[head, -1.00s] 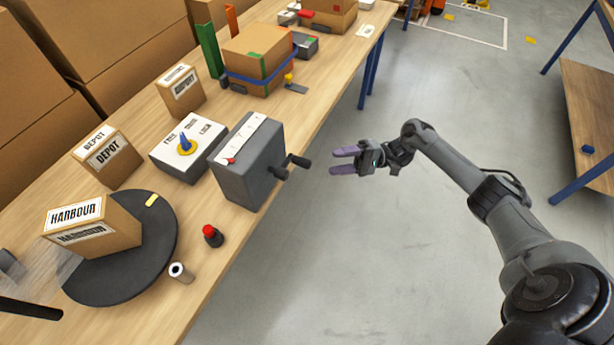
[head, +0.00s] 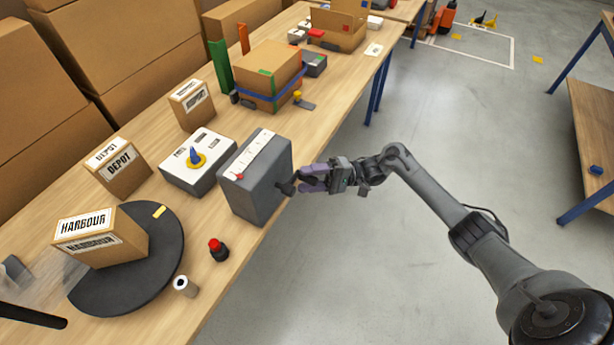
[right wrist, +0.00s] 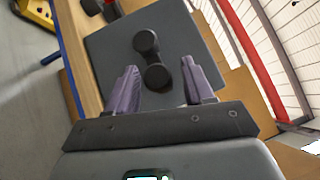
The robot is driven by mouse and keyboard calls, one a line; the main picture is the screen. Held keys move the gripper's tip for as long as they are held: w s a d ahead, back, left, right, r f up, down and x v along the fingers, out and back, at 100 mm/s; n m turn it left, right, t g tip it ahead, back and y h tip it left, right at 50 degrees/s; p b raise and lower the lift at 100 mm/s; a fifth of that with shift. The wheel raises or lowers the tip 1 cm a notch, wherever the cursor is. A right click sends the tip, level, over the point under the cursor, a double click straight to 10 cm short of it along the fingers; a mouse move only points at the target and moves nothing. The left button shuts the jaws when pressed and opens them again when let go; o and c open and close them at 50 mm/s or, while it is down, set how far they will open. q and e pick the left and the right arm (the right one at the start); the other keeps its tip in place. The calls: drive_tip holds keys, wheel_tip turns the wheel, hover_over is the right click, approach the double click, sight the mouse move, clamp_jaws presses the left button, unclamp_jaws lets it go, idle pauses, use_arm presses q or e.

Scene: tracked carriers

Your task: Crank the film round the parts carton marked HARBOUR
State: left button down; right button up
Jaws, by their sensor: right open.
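The HARBOUR carton (head: 129,240) stands on a round dark turntable (head: 150,278) at the lower left in the head view. Clear film (head: 40,278) shows at its left side. The grey crank box (head: 262,196) stands at the table's front edge, with its dark crank (head: 286,187) on the side facing my right gripper. My right gripper (head: 308,180) is open at the crank. In the right wrist view the crank (right wrist: 152,62) lies in the gap between the open purple fingers (right wrist: 160,84). I cannot tell whether they touch it. My left gripper is not in view.
A white-topped box with a blue pointer knob (head: 196,157) stands beside the crank box. A DEPOT carton (head: 122,172), a red-topped bottle (head: 218,249) and a small white roll (head: 185,286) are near the turntable. The floor right of the table is clear around my arm.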

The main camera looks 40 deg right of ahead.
drive_tip(key=shift+w+a+r, duration=0.1)
drive_tip(key=shift+w+a, duration=0.1)
drive_tip(key=shift+a, duration=0.2)
